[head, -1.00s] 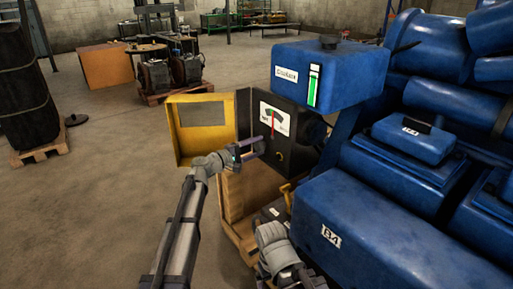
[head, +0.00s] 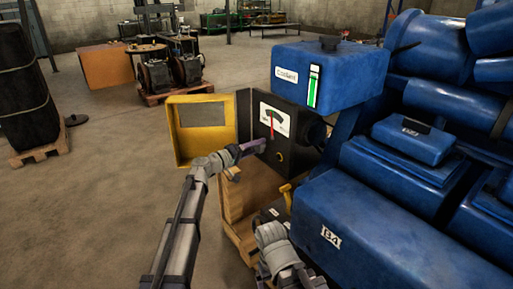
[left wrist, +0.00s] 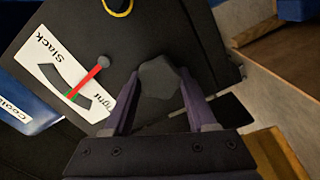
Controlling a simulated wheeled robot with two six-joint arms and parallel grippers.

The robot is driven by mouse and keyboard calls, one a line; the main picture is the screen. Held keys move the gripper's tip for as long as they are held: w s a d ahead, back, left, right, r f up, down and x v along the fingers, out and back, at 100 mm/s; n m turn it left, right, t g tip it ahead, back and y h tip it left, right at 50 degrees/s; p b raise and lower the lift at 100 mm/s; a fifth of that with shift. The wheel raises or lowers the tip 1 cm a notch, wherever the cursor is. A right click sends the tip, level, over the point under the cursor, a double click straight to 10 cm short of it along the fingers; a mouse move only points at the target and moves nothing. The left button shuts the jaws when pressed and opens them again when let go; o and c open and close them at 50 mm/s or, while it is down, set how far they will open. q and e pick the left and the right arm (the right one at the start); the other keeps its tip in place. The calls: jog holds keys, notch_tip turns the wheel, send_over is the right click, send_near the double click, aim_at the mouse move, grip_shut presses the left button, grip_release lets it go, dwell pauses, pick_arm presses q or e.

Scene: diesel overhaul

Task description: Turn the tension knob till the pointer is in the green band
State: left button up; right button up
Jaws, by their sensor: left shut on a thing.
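The gauge (head: 276,119) is a white dial on a dark box, marked Slack and Tight; it also shows in the left wrist view (left wrist: 52,72). Its red pointer (left wrist: 88,80) reaches the dark arc with its tip at or beside the green band; I cannot tell if it is inside. The tension knob (left wrist: 160,78) is a dark, faceted lump on the panel beside the dial. My left gripper (head: 258,147) is shut on the knob, its purple fingers on either side in the left wrist view (left wrist: 160,108). In the head view the fingers hide the knob.
A yellow door (head: 180,132) stands open left of the box. A blue coolant tank (head: 330,72) sits above it, and the blue engine (head: 400,225) fills the right. A wooden crate (head: 233,200) stands below.

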pick_arm(q)
jog(key=shift+s, duration=0.1)
dwell(0.4)
jog(key=o, duration=1.4)
jog(key=shift+v, duration=3.9)
jog(key=x, duration=0.8)
jog(key=shift+a, duration=0.1)
